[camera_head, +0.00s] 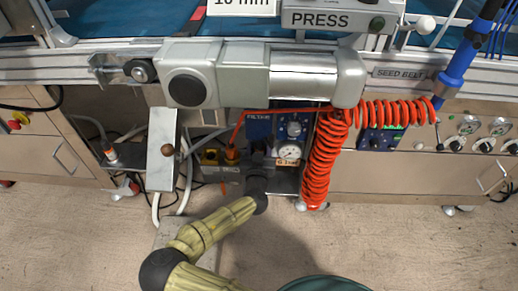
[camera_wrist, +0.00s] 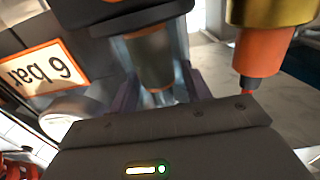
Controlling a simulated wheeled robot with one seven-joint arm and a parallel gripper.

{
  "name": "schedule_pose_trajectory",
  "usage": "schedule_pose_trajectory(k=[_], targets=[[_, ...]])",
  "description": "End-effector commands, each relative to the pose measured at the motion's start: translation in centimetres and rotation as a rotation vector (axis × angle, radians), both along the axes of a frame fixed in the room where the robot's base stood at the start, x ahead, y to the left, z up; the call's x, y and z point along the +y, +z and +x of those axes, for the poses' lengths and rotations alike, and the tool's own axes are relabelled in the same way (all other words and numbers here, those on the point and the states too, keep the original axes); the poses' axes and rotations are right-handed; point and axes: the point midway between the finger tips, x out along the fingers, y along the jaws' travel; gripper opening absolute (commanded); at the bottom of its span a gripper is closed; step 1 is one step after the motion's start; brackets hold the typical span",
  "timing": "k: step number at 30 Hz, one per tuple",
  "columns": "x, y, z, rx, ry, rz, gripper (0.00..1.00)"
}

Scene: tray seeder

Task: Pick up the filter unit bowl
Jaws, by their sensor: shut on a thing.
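The filter unit bowl (camera_wrist: 150,62) is a see-through, brownish cup in the wrist view, directly under a dark housing. No clear gap shows between the two. My gripper (camera_wrist: 160,92) has one finger on each side of the bowl and is shut on its lower part. In the head view the blue filter unit (camera_head: 258,127) hangs below the machine's front rail, left of a round gauge. My gripper (camera_head: 258,158) reaches up to it from below there, and the bowl is mostly hidden behind the gripper.
A pressure gauge (camera_head: 289,151) sits right beside the filter, with a coiled orange hose (camera_head: 322,155) further right. An orange fitting (camera_wrist: 260,50) is close on the right in the wrist view. A grey hinged plate (camera_head: 161,150) stands left. The floor in front is mostly clear.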

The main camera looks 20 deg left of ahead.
Motion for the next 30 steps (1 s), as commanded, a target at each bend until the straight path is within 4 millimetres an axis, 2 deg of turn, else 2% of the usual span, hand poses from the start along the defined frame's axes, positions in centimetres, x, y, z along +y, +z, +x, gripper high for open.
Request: schedule_pose_trajectory(k=[1, 11, 16, 23, 30], targets=[[0.0, 0.7, 0.0, 0.0, 0.0, 0.003, 0.24], [0.0, 3.2, 0.0, -0.001, 0.0, 0.002, 0.24], [-0.4, 3.0, -1.8, 0.0, 0.001, 0.001, 0.24], [-1.2, 3.2, -5.4, 0.001, 0.003, 0.0, 0.24], [-2.6, 3.3, -11.5, 0.002, 0.003, -0.001, 0.24]])
